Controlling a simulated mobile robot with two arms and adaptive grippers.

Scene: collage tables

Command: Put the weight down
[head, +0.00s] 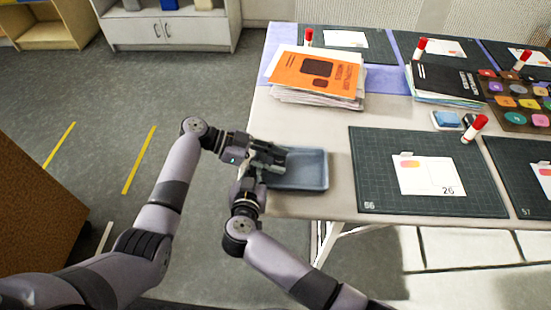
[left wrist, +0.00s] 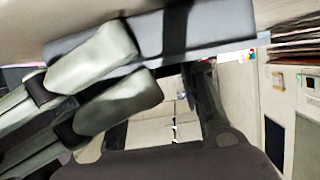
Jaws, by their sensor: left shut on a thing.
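My left gripper (head: 273,155) reaches over the left end of the blue-grey tray (head: 306,170) at the table's left edge. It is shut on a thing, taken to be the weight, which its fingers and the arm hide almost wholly. In the left wrist view its two pale fingers (left wrist: 142,72) lie close together, with a blue-grey bar-like surface behind them. My right gripper (head: 254,170) is just below the left one in the head view, close to it; its jaws are too small and overlapped to tell. The visible part of the tray is empty.
A cutting mat (head: 375,180) with a calendar card (head: 432,175) lies right of the tray. A magazine stack with an orange cover (head: 315,72) lies behind it. Bare table shows between tray and mat.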

